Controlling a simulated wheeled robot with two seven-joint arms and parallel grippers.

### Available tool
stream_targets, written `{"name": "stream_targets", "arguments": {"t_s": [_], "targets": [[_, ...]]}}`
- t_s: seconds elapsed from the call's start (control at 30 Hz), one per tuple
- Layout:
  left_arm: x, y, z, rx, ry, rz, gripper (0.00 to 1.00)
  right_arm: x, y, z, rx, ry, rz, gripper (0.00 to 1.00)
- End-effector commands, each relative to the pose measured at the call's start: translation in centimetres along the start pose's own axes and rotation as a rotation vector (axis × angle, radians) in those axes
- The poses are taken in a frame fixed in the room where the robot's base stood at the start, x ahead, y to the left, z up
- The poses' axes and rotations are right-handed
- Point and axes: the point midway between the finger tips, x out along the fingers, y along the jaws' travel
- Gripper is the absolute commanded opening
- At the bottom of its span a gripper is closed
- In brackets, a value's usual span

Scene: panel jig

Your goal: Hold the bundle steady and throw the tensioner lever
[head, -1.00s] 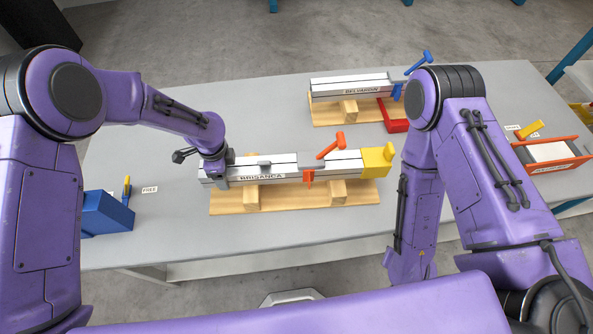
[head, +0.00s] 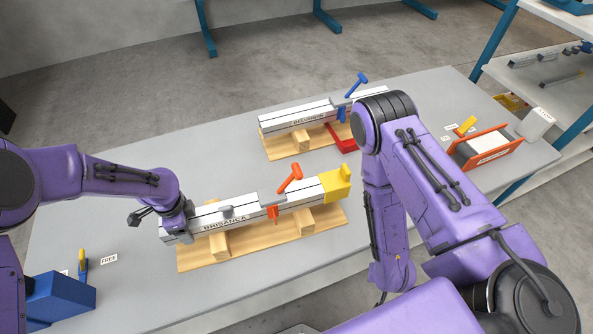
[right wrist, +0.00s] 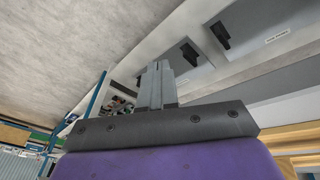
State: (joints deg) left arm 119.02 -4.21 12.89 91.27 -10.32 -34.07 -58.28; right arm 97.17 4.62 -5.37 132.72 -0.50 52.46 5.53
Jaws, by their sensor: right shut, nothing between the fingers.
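The BRISANCA bundle (head: 250,213), a long white and grey bar, lies on a wooden cradle (head: 190,262) with a yellow end piece (head: 336,183) at its right. An orange tensioner lever (head: 290,178) with a T-shaped grip stands tilted up and to the right from an orange clamp (head: 272,212) around the bundle. My left gripper (head: 176,232) is at the bundle's left end, a grey finger against its near face; the far finger is hidden. My right gripper (right wrist: 157,88) is shut and empty in the right wrist view, away from the lever; the head view hides its fingertips.
A second bundle (head: 297,119) with a blue lever (head: 357,84) and a red bracket (head: 342,139) lies farther back. A blue box (head: 60,300) is at the left, an orange-framed tray (head: 480,147) at the right.

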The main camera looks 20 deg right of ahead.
Motion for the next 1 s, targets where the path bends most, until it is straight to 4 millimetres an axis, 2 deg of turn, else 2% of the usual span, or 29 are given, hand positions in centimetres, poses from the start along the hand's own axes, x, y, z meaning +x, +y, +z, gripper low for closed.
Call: {"name": "stream_targets", "arguments": {"t_s": [0.03, 0.1, 0.17, 0.2, 0.3, 0.37, 0.43, 0.53, 0.67, 0.8, 0.9, 0.93, 1.0], "targets": [[0.2, 0.2, -0.1, 0.002, 0.001, 0.005, 0.14, 1.8, 1.6, -0.3, 0.001, -0.054, 0.037, 0.00], [0.2, 0.2, -0.1, 0.002, 0.001, 0.005, 0.14, 4.0, 4.3, -0.7, -0.005, -0.147, 0.101, 0.00], [0.2, 0.2, -0.1, 0.002, 0.001, 0.005, 0.14, 5.4, 7.0, -1.1, -0.014, -0.224, 0.165, 0.00], [0.2, 0.2, -0.1, 0.002, 0.000, 0.005, 0.14, 6.1, 9.0, -1.4, -0.019, -0.275, 0.212, 0.00], [0.2, 0.2, -0.1, 0.002, 0.000, 0.005, 0.14, 6.9, 14.1, -2.5, -0.031, -0.392, 0.341, 0.00], [0.1, 0.2, -0.1, 0.002, 0.000, 0.005, 0.14, 6.8, 15.9, -3.2, 0.008, -0.455, 0.402, 0.00], [0.1, 0.2, -0.1, 0.002, 0.000, 0.005, 0.14, 6.2, 14.4, -4.0, 0.165, -0.522, 0.413, 0.00], [0.1, 0.2, -0.1, 0.003, 0.000, 0.005, 0.14, 4.8, 10.7, -5.5, 0.419, -0.637, 0.400, 0.00], [0.1, 0.2, 0.0, 0.003, 0.000, 0.004, 0.14, 1.5, 5.3, -8.6, 0.703, -0.827, 0.360, 0.00], [0.1, 0.1, 0.0, 0.003, -0.001, 0.003, 0.14, -4.1, 0.2, -13.2, 0.904, -1.067, 0.295, 0.00], [0.1, 0.1, 0.0, 0.004, -0.001, 0.003, 0.14, -9.0, -2.0, -17.0, 0.965, -1.235, 0.242, 0.00], [0.1, 0.1, 0.0, 0.004, -0.001, 0.003, 0.14, -10.8, -3.0, -18.3, 0.970, -1.292, 0.199, 0.00], [0.1, 0.1, 0.0, 0.004, -0.001, 0.002, 0.14, -15.1, -7.1, -20.8, 0.950, -1.443, -0.036, 0.00]]}}
